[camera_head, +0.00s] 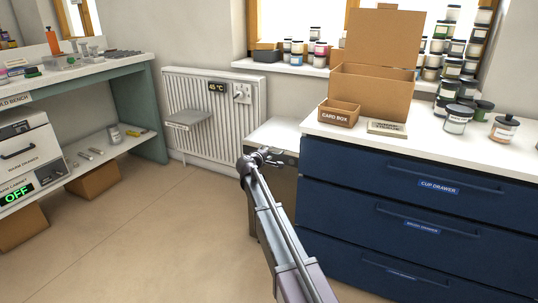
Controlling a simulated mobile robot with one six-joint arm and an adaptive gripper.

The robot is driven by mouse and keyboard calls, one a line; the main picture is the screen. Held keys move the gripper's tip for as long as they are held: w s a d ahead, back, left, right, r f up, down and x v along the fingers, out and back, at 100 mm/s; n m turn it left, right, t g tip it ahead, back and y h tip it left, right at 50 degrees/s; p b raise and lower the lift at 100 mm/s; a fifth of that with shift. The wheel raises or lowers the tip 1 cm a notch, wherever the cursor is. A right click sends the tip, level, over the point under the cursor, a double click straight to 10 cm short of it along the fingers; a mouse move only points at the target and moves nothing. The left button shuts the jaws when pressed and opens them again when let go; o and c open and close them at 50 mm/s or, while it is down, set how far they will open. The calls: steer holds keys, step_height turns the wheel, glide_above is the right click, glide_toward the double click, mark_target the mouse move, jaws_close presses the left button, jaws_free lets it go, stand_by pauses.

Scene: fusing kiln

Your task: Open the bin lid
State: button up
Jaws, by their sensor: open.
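I cannot make out anything labelled as a bin or a bin lid in the head view. My gripper (268,155) is small in the view, at the far end of my arm, in front of the low white-topped unit (275,133) left of the blue drawers. It is open, and I see nothing held between its fingers. My arm and gripper hide part of that unit and the floor beside it. A large cardboard box (372,96) stands on the counter with its flap (384,38) raised upright.
A small box labelled CARD BOX (338,114) and several jars (457,119) stand on the counter over the blue drawers (420,210). A radiator (215,125) with a small shelf (188,119) is behind. A bench (145,90) stands left. The floor (150,230) between is clear.

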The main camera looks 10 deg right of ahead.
steer(key=shift+c, duration=0.2)
jaws_close()
steer(key=shift+a+r, duration=0.1)
steer(key=shift+r, duration=0.05)
